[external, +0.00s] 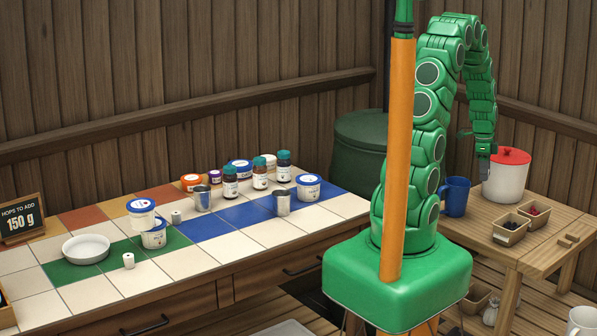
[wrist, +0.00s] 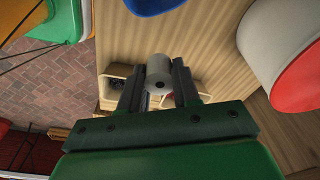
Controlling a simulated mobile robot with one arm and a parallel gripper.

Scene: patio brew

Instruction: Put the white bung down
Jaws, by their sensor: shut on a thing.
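The white bung (wrist: 160,73) is a short white cylinder with a dark hole in its end, held between the fingers of my gripper (wrist: 159,88) in the wrist view. In the external view my gripper (external: 484,148) hangs down over the wooden side table (external: 560,236), by the white pot with the red lid (external: 506,178). The held bung is too small or hidden to make out there. Two similar small white cylinders stand on the tiled counter, one near the front (external: 128,261) and one farther back (external: 176,217).
A blue mug (external: 454,196) stands left of the pot. Two small wooden boxes (external: 510,232) sit in front of it, partly behind my gripper in the wrist view (wrist: 118,84). The counter also holds tubs, jars, metal cups and a white dish (external: 86,250).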

